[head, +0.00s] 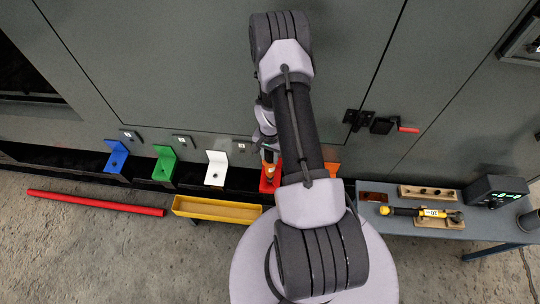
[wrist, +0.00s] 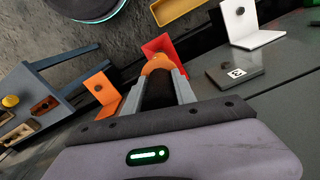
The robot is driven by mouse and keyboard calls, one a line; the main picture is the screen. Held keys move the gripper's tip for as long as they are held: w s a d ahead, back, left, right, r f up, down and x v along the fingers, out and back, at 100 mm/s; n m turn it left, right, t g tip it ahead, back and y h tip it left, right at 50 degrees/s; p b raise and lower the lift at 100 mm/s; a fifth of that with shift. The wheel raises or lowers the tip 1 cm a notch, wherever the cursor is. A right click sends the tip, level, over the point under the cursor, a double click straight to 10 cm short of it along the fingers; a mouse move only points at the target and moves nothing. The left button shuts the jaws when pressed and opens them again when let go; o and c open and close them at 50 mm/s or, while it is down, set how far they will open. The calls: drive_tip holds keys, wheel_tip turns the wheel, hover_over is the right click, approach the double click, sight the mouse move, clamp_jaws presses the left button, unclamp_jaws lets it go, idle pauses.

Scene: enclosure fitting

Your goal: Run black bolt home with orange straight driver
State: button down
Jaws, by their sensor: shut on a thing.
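My gripper (wrist: 157,88) is shut on the orange straight driver. The driver (wrist: 157,64) shows an orange rounded end and a dark body between the fingers. In the wrist view it is in front of the red bracket (wrist: 170,44), which also shows in the head view (head: 266,186) just below my gripper (head: 268,152). I cannot tell whether the driver touches the bracket. The black bolt cannot be made out for certain at the red bracket; the driver and fingers cover most of that spot.
White (head: 215,165), green (head: 164,160) and blue (head: 116,154) brackets stand left along the cabinet ledge; an orange bracket (wrist: 96,98) is on the other side. A yellow tray (head: 217,210) lies below. A workbench (head: 440,228) at right holds a yellow-black tool (head: 405,211) and wooden rack (head: 431,193).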

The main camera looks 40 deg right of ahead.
drive_tip(key=shift+f+b, duration=1.1)
drive_tip(key=shift+b, duration=0.4)
idle(2.2)
drive_tip(key=shift+r+p, duration=1.8)
drive_tip(key=shift+r, duration=1.2)
